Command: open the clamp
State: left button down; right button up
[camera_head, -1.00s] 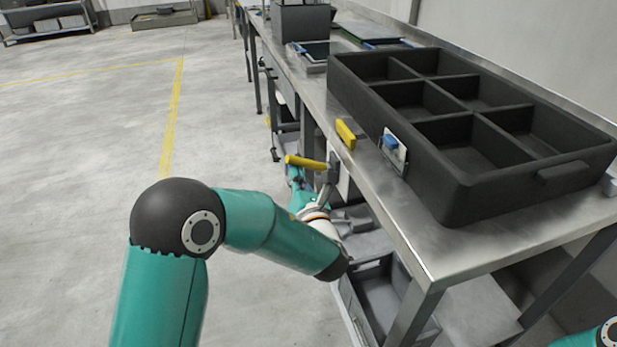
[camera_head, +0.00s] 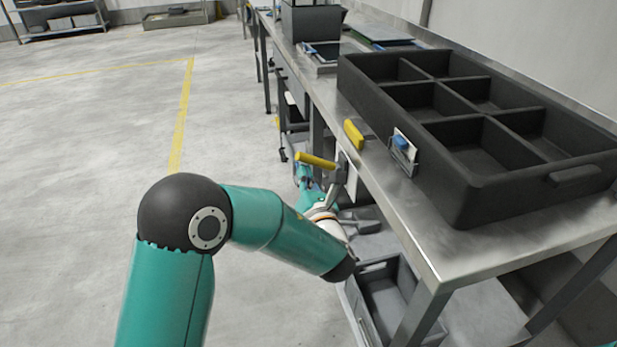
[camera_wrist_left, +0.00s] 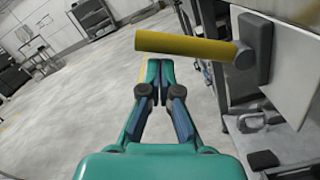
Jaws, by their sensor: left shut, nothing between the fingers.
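The clamp's yellow handle (camera_head: 316,160) sticks out to the left from a grey mount (camera_head: 340,176) on a pale panel under the bench edge. In the left wrist view the handle (camera_wrist_left: 180,46) lies level across the top, joined to the dark grey mount (camera_wrist_left: 254,48). My left gripper (camera_head: 304,174) is just below the handle in the head view, partly hidden by the arm and handle. In the left wrist view its fingertips (camera_wrist_left: 152,68) are together and empty, just under the handle. I cannot tell whether they touch it. My right gripper is out of view.
The steel bench (camera_head: 440,250) carries a black divided tray (camera_head: 440,165), a yellow block (camera_head: 354,134) and a blue-and-white part (camera_head: 403,150). A grey bin (camera_head: 390,300) and grey metal parts (camera_head: 362,222) sit below. The floor on the left is clear.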

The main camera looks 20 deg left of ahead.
pick_arm(q)
jog(key=s+d+f, duration=0.2)
jog(key=s, duration=0.2)
jog(key=s+d+f+b, duration=0.1)
jog(key=s+d, duration=0.1)
jog(key=s, duration=0.3)
jog(key=shift+s+d+f, duration=0.25)
jog(key=shift+s+f, duration=0.05)
jog(key=shift+f, duration=0.1)
